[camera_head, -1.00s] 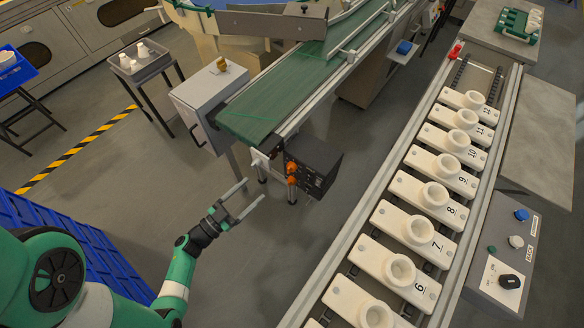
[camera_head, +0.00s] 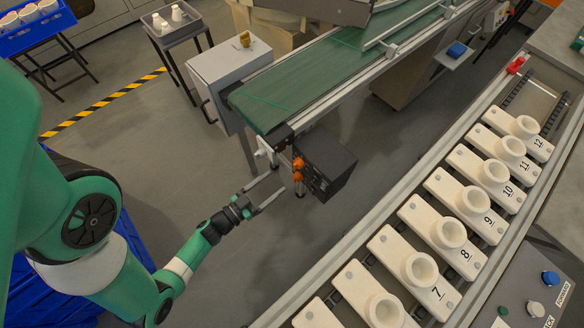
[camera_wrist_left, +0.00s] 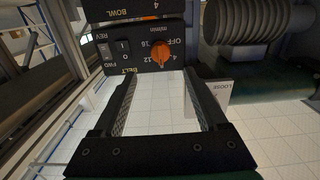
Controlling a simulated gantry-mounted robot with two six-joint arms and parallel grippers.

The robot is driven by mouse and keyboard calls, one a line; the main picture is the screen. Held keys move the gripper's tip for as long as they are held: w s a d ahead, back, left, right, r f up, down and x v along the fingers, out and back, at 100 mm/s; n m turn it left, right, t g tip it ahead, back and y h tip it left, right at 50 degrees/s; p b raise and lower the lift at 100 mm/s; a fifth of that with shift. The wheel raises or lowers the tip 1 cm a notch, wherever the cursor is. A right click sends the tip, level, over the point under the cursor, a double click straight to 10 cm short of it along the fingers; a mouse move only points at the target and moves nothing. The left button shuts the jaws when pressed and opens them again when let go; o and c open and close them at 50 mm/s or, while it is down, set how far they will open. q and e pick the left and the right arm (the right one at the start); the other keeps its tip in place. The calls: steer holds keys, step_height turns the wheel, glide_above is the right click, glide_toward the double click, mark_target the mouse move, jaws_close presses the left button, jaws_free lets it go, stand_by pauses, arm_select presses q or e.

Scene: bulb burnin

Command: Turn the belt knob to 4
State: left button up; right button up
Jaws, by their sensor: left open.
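My left gripper (camera_head: 281,181) is open and empty, its two fingers pointing at the front of a black control box (camera_head: 328,166) under the belt's end. In the left wrist view its fingers (camera_wrist_left: 160,75) reach up on either side of the space below the orange belt knob (camera_wrist_left: 160,52), apart from it. The belt panel (camera_wrist_left: 125,58) reads upside down, with OFF, 4, 12 and 16 around the knob. The knob's narrow end seems to point down, between 4 and 12. The head view shows two orange knobs (camera_head: 298,164), too small to read. My right gripper is out of view.
The green conveyor (camera_head: 300,85) runs above the box, beside a grey cabinet (camera_head: 228,75). Numbered white holders (camera_head: 436,232) line the right-hand track.

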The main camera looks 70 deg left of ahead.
mark_target(294, 167)
arm_select(q)
steer(key=b+x, duration=0.3)
steer(key=x, duration=0.5)
steer(key=shift+w+a, duration=0.2)
steer(key=shift+w, duration=0.25)
jaws_close()
